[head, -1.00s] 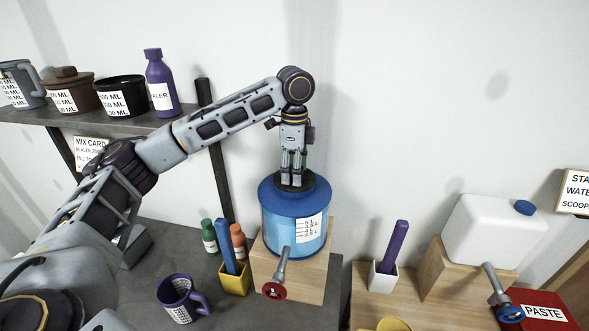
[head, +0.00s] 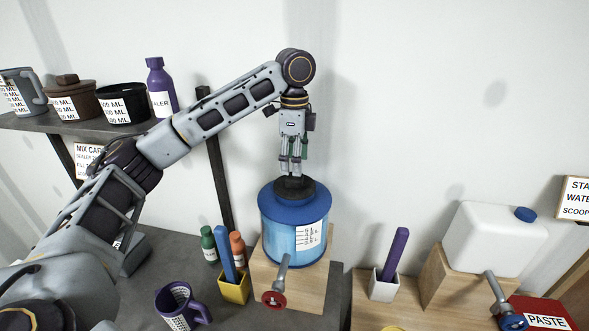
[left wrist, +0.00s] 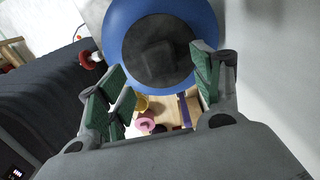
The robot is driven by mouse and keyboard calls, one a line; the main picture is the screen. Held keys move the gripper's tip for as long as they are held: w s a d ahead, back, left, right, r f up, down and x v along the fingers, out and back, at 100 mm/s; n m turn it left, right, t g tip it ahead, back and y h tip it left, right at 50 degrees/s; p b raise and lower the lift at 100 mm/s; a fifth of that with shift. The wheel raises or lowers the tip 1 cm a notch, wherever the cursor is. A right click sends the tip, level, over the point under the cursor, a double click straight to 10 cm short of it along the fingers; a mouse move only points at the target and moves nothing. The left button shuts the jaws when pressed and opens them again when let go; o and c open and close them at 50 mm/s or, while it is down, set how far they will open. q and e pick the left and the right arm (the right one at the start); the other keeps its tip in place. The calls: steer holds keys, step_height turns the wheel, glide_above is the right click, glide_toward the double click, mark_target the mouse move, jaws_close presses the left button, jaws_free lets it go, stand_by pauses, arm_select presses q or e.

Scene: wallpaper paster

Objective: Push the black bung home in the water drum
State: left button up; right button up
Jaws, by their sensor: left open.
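The blue water drum (head: 281,231) stands upright on a wooden block, with a scale label on its side. The black bung (head: 308,190) sits in the middle of the drum's blue top; it also shows in the left wrist view (left wrist: 158,50) as a dark disc with a squarish raised knob. I cannot tell how deep the bung sits. My left gripper (head: 291,172) points down just above the bung, its fingers apart and holding nothing. In the left wrist view the open fingers (left wrist: 160,85) lie on either side below the bung. My right gripper is not in view.
A red-handled tap (head: 273,299) sticks out in front of the drum. A yellow holder (head: 235,290), small bottles and a purple mug (head: 180,303) stand left of it. A white jerrycan (head: 495,237) stands on the right. A shelf (head: 95,127) with containers is at upper left.

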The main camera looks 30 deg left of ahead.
arm_select(q)
step_height(320, 180, up, 6)
steer(key=shift+r, duration=0.25)
stand_by(0.7)
stand_by(1.1)
